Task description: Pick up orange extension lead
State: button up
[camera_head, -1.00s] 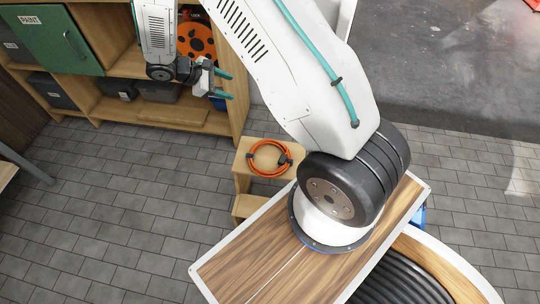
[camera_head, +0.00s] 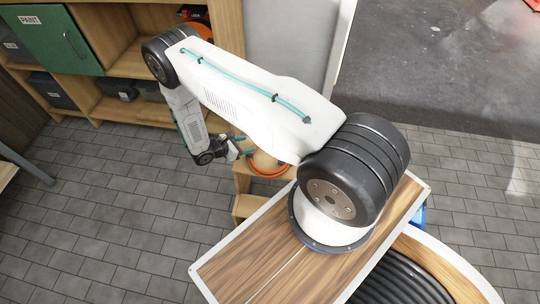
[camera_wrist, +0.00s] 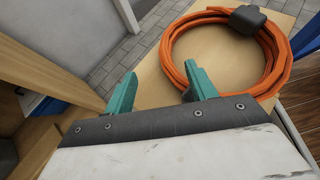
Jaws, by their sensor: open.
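The orange extension lead (camera_head: 268,172) lies coiled on a small wooden step stool (camera_head: 243,183), partly hidden behind my arm in the head view. In the wrist view the coil (camera_wrist: 176,60) fills the upper right, with a dark plug block (camera_wrist: 248,19) on its far side. My gripper (camera_head: 243,145) is beside and above the stool's top. In the wrist view its two teal fingers (camera_wrist: 160,88) are apart with nothing between them. The right finger is close to the near left part of the coil; I cannot tell whether they touch.
A wooden shelf unit (camera_head: 225,60) with a green door (camera_head: 58,40) and dark cases stands behind, on the left. Its side panel (camera_wrist: 40,65) is close on the left in the wrist view. Grey tiled floor (camera_head: 130,185) is clear around the stool.

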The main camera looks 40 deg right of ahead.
aim_at(256, 144)
jog(key=x, duration=0.6)
jog(key=shift+s+f, duration=0.2)
jog(key=shift+s, duration=0.1)
jog(key=shift+c, duration=0.4)
grip_shut()
